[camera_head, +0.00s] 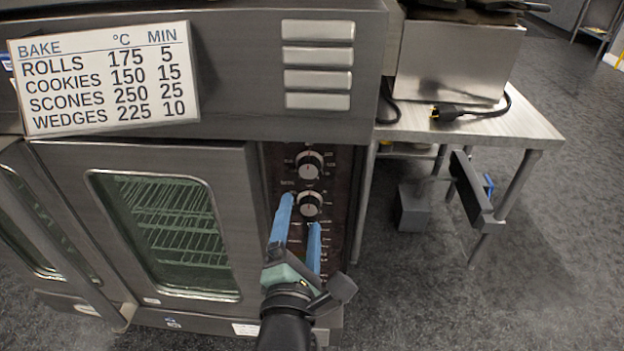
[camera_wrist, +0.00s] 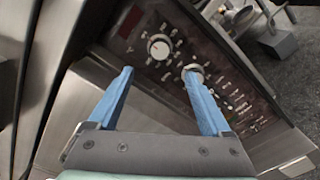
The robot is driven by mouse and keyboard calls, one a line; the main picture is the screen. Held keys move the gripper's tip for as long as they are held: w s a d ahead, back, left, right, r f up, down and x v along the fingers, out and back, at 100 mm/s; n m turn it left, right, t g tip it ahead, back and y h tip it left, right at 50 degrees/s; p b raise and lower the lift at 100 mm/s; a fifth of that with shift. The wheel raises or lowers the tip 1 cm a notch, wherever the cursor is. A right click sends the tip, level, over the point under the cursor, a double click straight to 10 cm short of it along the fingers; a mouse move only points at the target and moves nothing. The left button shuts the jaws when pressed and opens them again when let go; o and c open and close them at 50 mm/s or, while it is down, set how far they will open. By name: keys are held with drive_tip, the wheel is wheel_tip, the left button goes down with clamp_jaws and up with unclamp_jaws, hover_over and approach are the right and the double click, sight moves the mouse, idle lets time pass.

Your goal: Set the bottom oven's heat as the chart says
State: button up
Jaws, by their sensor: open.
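The white chart (camera_head: 105,78) is on the oven front at upper left. It reads, in °C and minutes: rolls 175, 5; cookies 150, 15; scones 250, 25; wedges 225, 10. The oven (camera_head: 245,190) has a glass door and a dark control panel. The panel has an upper knob (camera_head: 309,163) and a lower knob (camera_head: 310,205); their settings are too small to read. My gripper (camera_head: 301,211) is open, its blue fingers pointing at the panel near the lower knob. In the wrist view, the right fingertip overlaps one knob (camera_wrist: 192,68); contact is unclear. Another knob (camera_wrist: 160,46) is clear.
A door handle bar (camera_head: 65,245) sticks out at left. Light vent slots (camera_head: 317,65) are above the panel. A metal table (camera_head: 510,125) at right carries a steel appliance (camera_head: 455,62) and a black cord. Grey floor (camera_head: 560,260) at right is mostly open.

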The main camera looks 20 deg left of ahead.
sight(308, 172)
drive_tip(key=b+x, duration=0.3)
drive_tip(key=x, duration=0.8)
drive_tip(key=shift+w+a, duration=0.1)
drive_tip(key=shift+w, duration=0.15)
clamp_jaws()
